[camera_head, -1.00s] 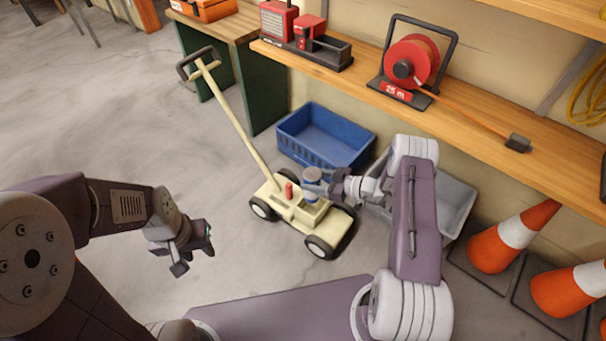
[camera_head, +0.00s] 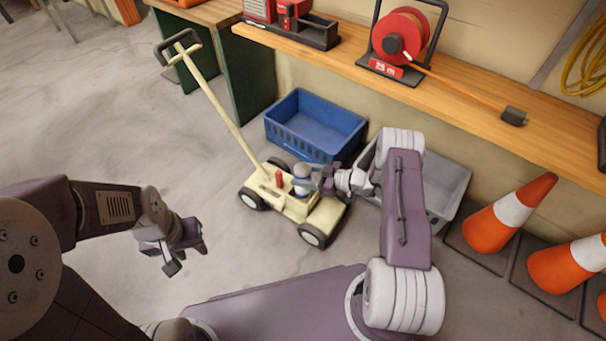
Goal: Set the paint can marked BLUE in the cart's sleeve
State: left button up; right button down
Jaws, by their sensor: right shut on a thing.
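The paint can (camera_head: 301,184) is small, with a pale top and a blue band. Its lettering is too small to read. My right gripper (camera_head: 312,180) comes from the right and is shut on the can, covering part of its right side. The can is upright over the deck of the cream cart (camera_head: 268,196), to the right of the cart's red post. The sleeve is not clearly visible under the can, so I cannot tell how far it is in. My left gripper (camera_head: 188,258) is empty, its fingers apart, over the floor left of the cart.
A blue crate (camera_head: 312,142) stands behind the cart and a grey bin (camera_head: 448,205) behind my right arm. Orange cones (camera_head: 510,213) stand at the right. A wooden shelf (camera_head: 450,100) holds a red cable reel (camera_head: 400,38). Floor left of the cart is clear.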

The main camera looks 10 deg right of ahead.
jog(key=shift+f+b, duration=2.85)
jog(key=shift+f, duration=0.85)
jog(key=shift+f, duration=0.3)
jog(key=shift+c, duration=2.4)
grip_release()
jog(key=p+v, duration=0.5)
jog(key=v, duration=0.4)
jog(key=shift+p, duration=0.3)
jog(key=shift+r, duration=0.15)
